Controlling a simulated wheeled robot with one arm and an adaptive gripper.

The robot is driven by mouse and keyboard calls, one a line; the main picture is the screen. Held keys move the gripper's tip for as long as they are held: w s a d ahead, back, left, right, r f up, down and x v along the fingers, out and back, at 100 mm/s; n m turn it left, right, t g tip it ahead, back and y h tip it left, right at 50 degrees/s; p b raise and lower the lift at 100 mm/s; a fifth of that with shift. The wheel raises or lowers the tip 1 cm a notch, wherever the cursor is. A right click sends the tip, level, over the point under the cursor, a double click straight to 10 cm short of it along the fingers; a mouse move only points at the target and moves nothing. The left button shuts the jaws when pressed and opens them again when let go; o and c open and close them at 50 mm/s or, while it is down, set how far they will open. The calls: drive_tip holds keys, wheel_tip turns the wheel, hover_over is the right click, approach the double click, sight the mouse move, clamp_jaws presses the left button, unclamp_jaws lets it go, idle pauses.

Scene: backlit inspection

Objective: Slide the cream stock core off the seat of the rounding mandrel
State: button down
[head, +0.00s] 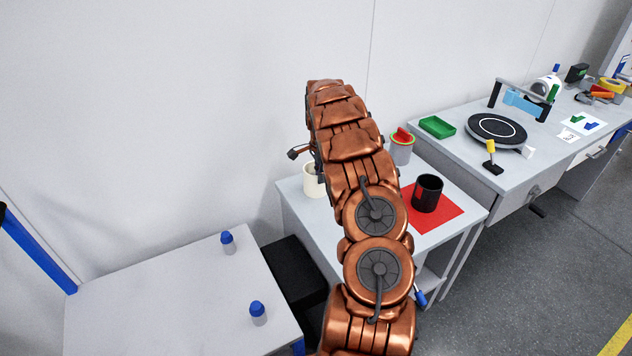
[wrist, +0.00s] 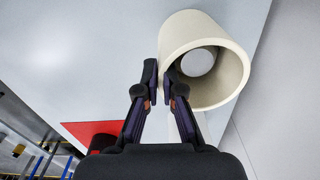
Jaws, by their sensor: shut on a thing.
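The cream stock core (wrist: 236,72) is a hollow, thick-walled cylinder at the upper right of the wrist view. In the head view the core (head: 312,182) shows partly behind my arm, on the small grey table. My gripper (wrist: 164,80) is shut on the near left part of the core's wall, with its fingertips at the rim. A pale round shape (wrist: 199,62) shows inside the bore; I cannot tell whether it is the rounding mandrel. The mandrel's seat is not clearly visible.
A black cup (head: 428,193) stands on a red mat (head: 446,216) to the right on the same table (head: 290,190). A grey bin (head: 401,152) with red contents stands behind. The wall is close behind the core. A bench with a black turntable (head: 497,129) is at right.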

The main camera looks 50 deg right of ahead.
wheel_tip(320, 180, up, 10)
drive_tip(key=shift+p, duration=0.4)
idle(2.3)
idle(0.6)
drive_tip(key=shift+r, duration=0.1)
drive_tip(key=w+a+n, duration=0.4)
drive_tip(key=a+n, duration=0.1)
drive_tip(key=a, duration=0.6)
drive_tip(key=w+a+n, duration=0.3)
drive_tip(key=a+n, duration=0.3)
drive_tip(key=a, duration=0.5)
drive_tip(key=s+a+f+n, duration=0.1)
drive_tip(key=a+n, duration=0.4)
drive_tip(key=a, duration=0.6)
drive_tip(key=s+a+n, duration=0.3)
drive_tip(key=a+n, duration=0.3)
drive_tip(key=a, duration=0.6)
drive_tip(key=shift+f, duration=0.4)
drive_tip(key=shift+s, duration=0.1)
